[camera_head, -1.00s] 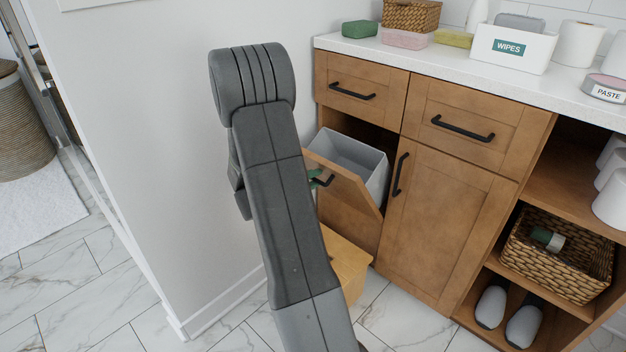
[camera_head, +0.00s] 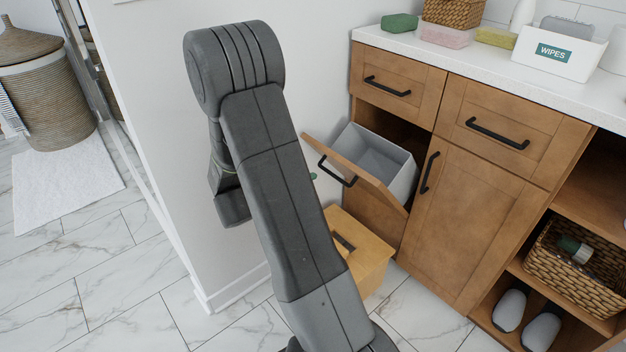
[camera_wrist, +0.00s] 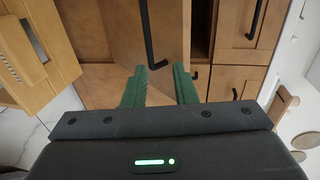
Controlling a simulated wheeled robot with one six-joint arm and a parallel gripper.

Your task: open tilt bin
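The tilt bin's wooden front (camera_head: 368,177) leans outward from the cabinet, with its top edge swung out. The grey bin (camera_head: 385,160) behind it shows its open top. Its black bar handle (camera_head: 340,172) is bare in the head view; a black handle (camera_wrist: 150,35) also shows in the wrist view, ahead of my fingertips. My gripper (camera_wrist: 159,72) has its two green fingers apart with nothing between them. In the head view my arm hides most of the gripper; only a speck of green shows left of the handle.
A wooden box or stool (camera_head: 362,262) stands on the floor below the tilt bin. The white wall (camera_head: 150,120) is close on the left. A cabinet door (camera_head: 460,210) and drawers (camera_head: 510,125) beside the bin are shut. Tiled floor (camera_head: 120,270) is clear at front left.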

